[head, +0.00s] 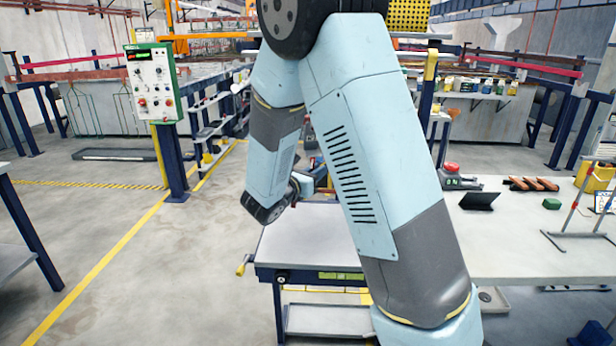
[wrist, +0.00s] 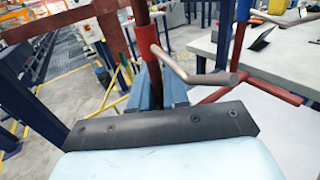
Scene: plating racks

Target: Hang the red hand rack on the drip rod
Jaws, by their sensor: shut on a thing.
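The red hand rack (wrist: 141,22) shows in the wrist view as a red upright with a red collar and a bent grey rod (wrist: 205,79). My gripper (wrist: 160,88), with blue fingers, is shut on the red upright below the collar. In the head view my gripper (head: 318,174) is mostly hidden behind my arm, above a grey-topped bench, and little of the rack can be made out. I cannot tell which bar is the drip rod.
The grey-topped bench (head: 310,240) stands ahead, with a white table (head: 520,245) to its right holding several small items. A green-edged control box (head: 153,83) stands on a blue post at left. Open floor (head: 85,230) lies at left.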

